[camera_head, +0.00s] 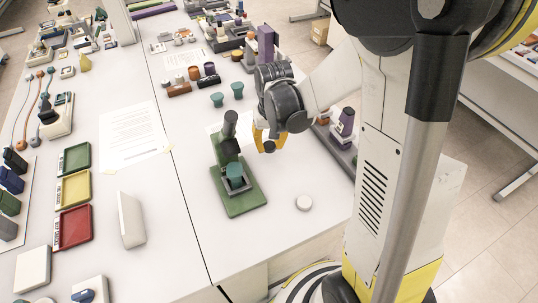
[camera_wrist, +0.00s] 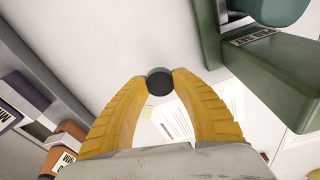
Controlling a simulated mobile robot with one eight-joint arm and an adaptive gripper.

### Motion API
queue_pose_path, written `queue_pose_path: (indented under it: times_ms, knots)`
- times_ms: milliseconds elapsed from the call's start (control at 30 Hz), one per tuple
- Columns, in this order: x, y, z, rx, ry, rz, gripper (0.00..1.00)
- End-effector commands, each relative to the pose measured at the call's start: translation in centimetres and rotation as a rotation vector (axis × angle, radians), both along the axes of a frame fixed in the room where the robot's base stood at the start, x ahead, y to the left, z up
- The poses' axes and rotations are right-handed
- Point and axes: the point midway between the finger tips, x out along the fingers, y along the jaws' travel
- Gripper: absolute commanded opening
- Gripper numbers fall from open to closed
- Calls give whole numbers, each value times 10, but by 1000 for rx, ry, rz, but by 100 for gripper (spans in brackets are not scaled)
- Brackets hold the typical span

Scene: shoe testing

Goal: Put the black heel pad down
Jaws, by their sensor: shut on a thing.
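The black heel pad (camera_wrist: 159,83) is a small dark round piece. My gripper (camera_wrist: 160,76) is shut on it, with a yellow fingertip on each side in the wrist view. In the head view the pad (camera_head: 269,147) shows as a dark spot at the lower end of my yellow gripper (camera_head: 269,137). It is over the white table (camera_head: 283,228), right of the green test stand (camera_head: 238,193). It appears to be held above the table top; the exact height is hard to judge.
The green stand also shows at the upper right of the wrist view (camera_wrist: 265,72). Teal pieces (camera_head: 237,90) stand farther back. Table around the puck is clear.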

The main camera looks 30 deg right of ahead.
Motion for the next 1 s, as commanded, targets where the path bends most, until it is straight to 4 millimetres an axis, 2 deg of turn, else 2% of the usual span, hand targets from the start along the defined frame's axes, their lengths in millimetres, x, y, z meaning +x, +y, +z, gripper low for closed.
queue_pose_path:
  times_ms: [300,700,733,767,800,1000]
  knots:
    - [1,1,-40,0,0,0,19]
    - [0,1,-45,0,0,0,19]
    - [1,1,-44,0,0,0,40]
    - [0,1,-44,0,0,0,50]
    - [1,1,-43,0,0,0,52]
    - [1,1,-43,0,0,0,52]
